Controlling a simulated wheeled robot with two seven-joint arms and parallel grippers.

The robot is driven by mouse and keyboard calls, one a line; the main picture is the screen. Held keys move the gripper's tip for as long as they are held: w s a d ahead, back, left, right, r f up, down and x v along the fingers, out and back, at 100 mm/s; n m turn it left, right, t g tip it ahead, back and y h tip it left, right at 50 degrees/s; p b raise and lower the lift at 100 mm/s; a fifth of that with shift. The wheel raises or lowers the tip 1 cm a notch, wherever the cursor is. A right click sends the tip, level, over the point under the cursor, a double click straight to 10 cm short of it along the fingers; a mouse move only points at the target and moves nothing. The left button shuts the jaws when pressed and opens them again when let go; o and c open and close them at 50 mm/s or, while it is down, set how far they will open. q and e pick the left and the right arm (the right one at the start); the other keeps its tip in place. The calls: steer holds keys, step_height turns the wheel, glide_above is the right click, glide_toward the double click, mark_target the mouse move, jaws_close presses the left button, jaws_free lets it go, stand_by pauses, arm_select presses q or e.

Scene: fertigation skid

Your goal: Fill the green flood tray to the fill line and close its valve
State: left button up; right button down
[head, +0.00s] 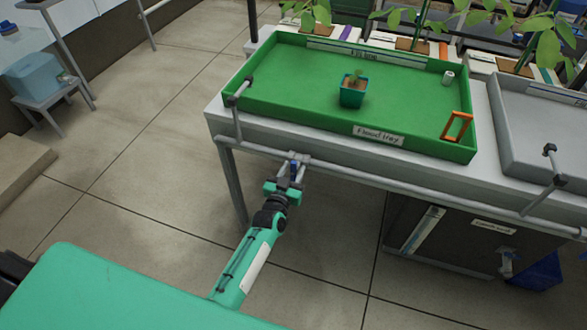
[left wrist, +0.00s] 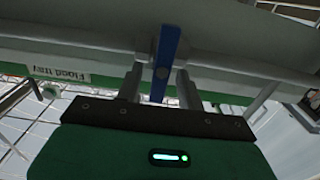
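The green flood tray (head: 290,112), labelled "Flood tray", sits on the bench. A "Fill line" strip (head: 350,54) runs along its inside far wall. I see no clear water surface in it. A blue valve lever (left wrist: 170,48) hangs from the pipe under the tray's front edge; it also shows small in the head view (head: 294,167). My left gripper (head: 292,172) is at this lever. In the left wrist view its fingers (left wrist: 159,80) stand apart on either side of the lever, with gaps visible. My right gripper is out of view.
A small potted plant (head: 353,92), a white cylinder (head: 448,77) and an orange frame (head: 457,126) are in the tray. A grey tray (head: 530,120) stands to the right. A dark tank (head: 455,235) is below the bench.

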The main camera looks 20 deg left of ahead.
arm_select(q)
steer(key=shift+w, duration=0.5)
jaws_close()
steer(key=shift+n, duration=0.3)
steer(key=n, duration=0.4)
steer(key=shift+a, duration=0.25)
steer(key=shift+a+f+n, duration=0.1)
steer(key=shift+f+n, duration=0.05)
steer(key=shift+n, duration=1.15)
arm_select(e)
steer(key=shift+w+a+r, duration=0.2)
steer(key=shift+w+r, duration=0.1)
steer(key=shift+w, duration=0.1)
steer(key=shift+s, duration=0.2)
